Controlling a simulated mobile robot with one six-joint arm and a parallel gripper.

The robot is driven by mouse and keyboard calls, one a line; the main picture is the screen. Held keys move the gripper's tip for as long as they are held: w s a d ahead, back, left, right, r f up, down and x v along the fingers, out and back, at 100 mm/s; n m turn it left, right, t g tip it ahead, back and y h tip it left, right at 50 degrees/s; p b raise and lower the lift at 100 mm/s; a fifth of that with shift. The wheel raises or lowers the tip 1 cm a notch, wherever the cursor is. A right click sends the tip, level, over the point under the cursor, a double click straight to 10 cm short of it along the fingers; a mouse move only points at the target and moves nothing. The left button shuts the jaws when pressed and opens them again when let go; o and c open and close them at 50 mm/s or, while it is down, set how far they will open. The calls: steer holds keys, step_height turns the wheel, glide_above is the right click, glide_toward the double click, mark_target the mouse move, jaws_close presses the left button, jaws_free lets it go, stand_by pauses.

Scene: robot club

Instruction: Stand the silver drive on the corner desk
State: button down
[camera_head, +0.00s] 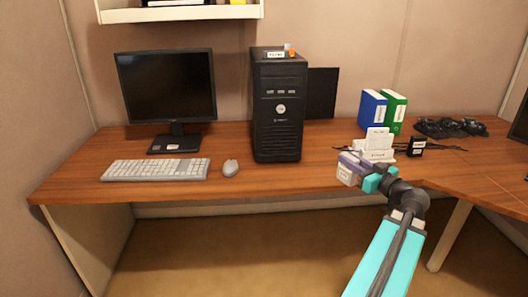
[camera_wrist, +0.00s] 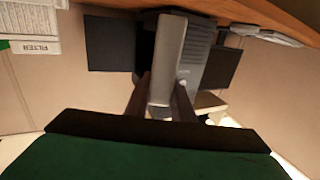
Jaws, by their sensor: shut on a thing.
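The silver drive (camera_wrist: 168,60) is a pale grey slab between my gripper's two dark fingers (camera_wrist: 160,100) in the wrist view, and its far end points away from the gripper. In the head view, my gripper (camera_head: 361,169) is shut on it above the front edge of the desk, right of the middle. The drive (camera_head: 346,174) shows there only as a small pale block, partly hidden by the gripper. The wooden corner desk (camera_head: 330,175) runs across the view and bends forward at the right.
A black computer tower (camera_head: 278,115) stands mid-desk, with a monitor (camera_head: 167,85), keyboard (camera_head: 155,169) and mouse (camera_head: 230,167) left of it. Behind my gripper are a white labelled stand (camera_head: 377,147), blue (camera_head: 371,108) and green binders (camera_head: 394,111), a small black box (camera_head: 416,147) and dark controllers (camera_head: 450,127).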

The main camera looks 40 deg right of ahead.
steer(key=shift+s+d, duration=0.3)
steer(key=shift+s, duration=0.2)
steer(key=shift+w, duration=0.1)
steer(key=w+d+f, duration=0.1)
steer(key=w+d, duration=0.8)
steer(key=w, duration=0.4)
steer(key=shift+f, duration=0.2)
steer(key=shift+w, duration=0.1)
steer(key=shift+f, duration=1.75)
steer(key=shift+f+b, duration=0.15)
steer(key=shift+b, duration=0.2)
steer(key=c, duration=1.5)
jaws_free()
steer(key=shift+c, duration=0.2)
steer(key=shift+r+p, duration=0.2)
steer(key=shift+p, duration=0.15)
